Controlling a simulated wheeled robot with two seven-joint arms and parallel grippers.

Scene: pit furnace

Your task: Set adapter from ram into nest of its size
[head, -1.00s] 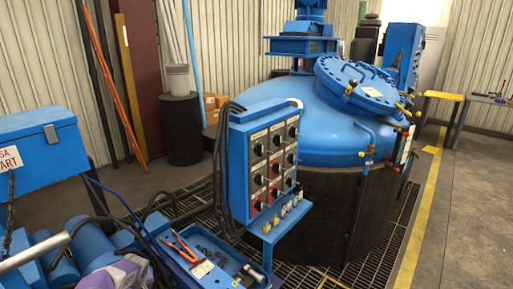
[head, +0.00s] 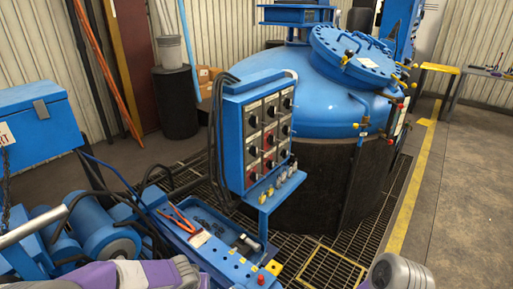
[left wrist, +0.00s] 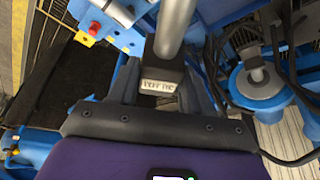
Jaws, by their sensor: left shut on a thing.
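My left gripper (left wrist: 157,92) is shut on a dark block (left wrist: 162,74) with a pale label; a thick grey rod (left wrist: 176,25) runs up from it in the left wrist view. The lettering is too blurred to read, and I cannot tell whether the block is still joined to the ram. In the head view my purple left arm reaches in at the bottom, and its fingertips are not clear there. A blue tray (head: 182,238) with dark recesses and small parts lies beyond it. I cannot make out which recess is a nest. My right gripper is out of view.
Orange-handled pliers (head: 181,217) lie at the tray. A red button (head: 261,280) sits near its right end. A blue switch panel (head: 232,150) stands behind the tray, before the blue-domed furnace (head: 315,100). Dark hoses (head: 150,182) loop at left. Open grating is at right.

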